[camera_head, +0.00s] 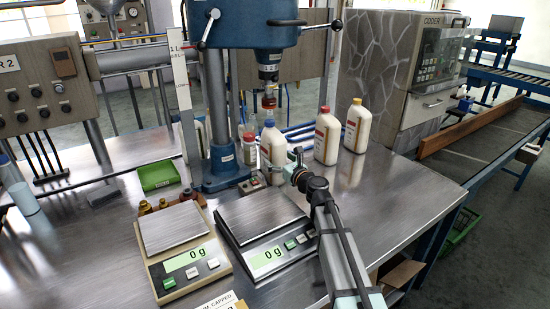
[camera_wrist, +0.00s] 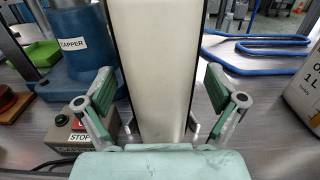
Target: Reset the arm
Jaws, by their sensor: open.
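My gripper (camera_head: 292,168) is above the bench at the near right side of a white bottle with a blue cap (camera_head: 270,143). In the wrist view, the green fingers of my gripper (camera_wrist: 160,92) stand open and apart. A tall white bottle body (camera_wrist: 158,65) fills the space between them, with a gap showing on each side. The fingers do not appear to press on it. The bottle's top is out of the wrist view. The bottle stands upright on the bench, partly hidden by my gripper in the head view.
The blue capper (camera_head: 222,150) stands left of the bottle, its control box (camera_wrist: 80,130) close to my fingers. Two scales (camera_head: 185,240) (camera_head: 262,222) reading 0 g lie in front. White bottles with red (camera_head: 327,140) and yellow (camera_head: 356,128) caps stand behind right. The right bench top is clear.

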